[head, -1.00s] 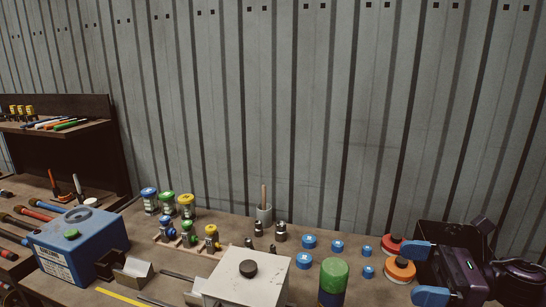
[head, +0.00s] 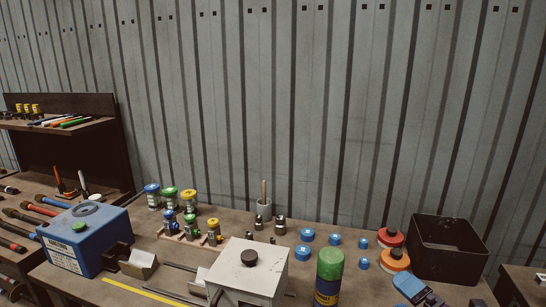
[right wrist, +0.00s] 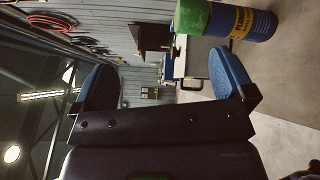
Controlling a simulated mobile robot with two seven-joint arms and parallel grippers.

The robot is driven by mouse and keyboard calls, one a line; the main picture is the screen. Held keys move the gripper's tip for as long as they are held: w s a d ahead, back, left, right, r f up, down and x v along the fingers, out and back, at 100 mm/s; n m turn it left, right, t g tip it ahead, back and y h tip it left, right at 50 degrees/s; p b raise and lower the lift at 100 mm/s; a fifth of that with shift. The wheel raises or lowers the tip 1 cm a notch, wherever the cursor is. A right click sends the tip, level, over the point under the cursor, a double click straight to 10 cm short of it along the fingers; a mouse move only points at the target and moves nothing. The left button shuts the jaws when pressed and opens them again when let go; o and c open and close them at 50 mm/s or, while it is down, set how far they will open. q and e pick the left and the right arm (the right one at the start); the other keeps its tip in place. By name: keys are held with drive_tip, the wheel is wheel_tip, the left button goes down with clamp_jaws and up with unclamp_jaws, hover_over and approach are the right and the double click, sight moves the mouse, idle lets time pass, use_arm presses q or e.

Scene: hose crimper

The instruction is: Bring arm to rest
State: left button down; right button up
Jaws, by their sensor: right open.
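My right gripper (right wrist: 165,85) is open in the right wrist view, with its two blue fingers wide apart and nothing between them. In the head view only a blue finger and dark parts of it show at the bottom right edge, in front of the black bin (head: 447,250). A green-capped can (head: 330,278) stands left of it on the bench. The can also shows at the top of the right wrist view (right wrist: 228,20), beyond the fingers. My left gripper is not in view.
A white box with a black knob (head: 248,275) and a blue machine (head: 85,240) stand on the bench. Red and orange rolls (head: 394,259), blue caps (head: 307,234) and several coloured jars (head: 170,196) stand behind. A dark shelf (head: 60,125) is at left; a corrugated wall closes the back.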

drive_tip(key=s+d+f+m+g+h, duration=0.1)
drive_tip(key=s+f+m+g+h, duration=0.45)
drive_tip(key=s+m, duration=0.7)
drive_tip(key=s+d+f+m+g+h, duration=0.25)
drive_tip(key=s+f+m+g, duration=0.45)
drive_tip(key=s+f+m, duration=0.5)
drive_tip(key=w+f+t+b, duration=0.3)
drive_tip(key=w+f+b, duration=0.1)
drive_tip(key=f, duration=0.5)
drive_tip(key=w+f+t+b, duration=0.3)
drive_tip(key=f+b, duration=0.3)
drive_tip(key=f, duration=0.4)
drive_tip(key=shift+w+a+t, duration=0.35)
drive_tip(key=shift+w+t, duration=0.05)
drive_tip(key=shift+t, duration=0.35)
drive_tip(key=shift+m, duration=0.25)
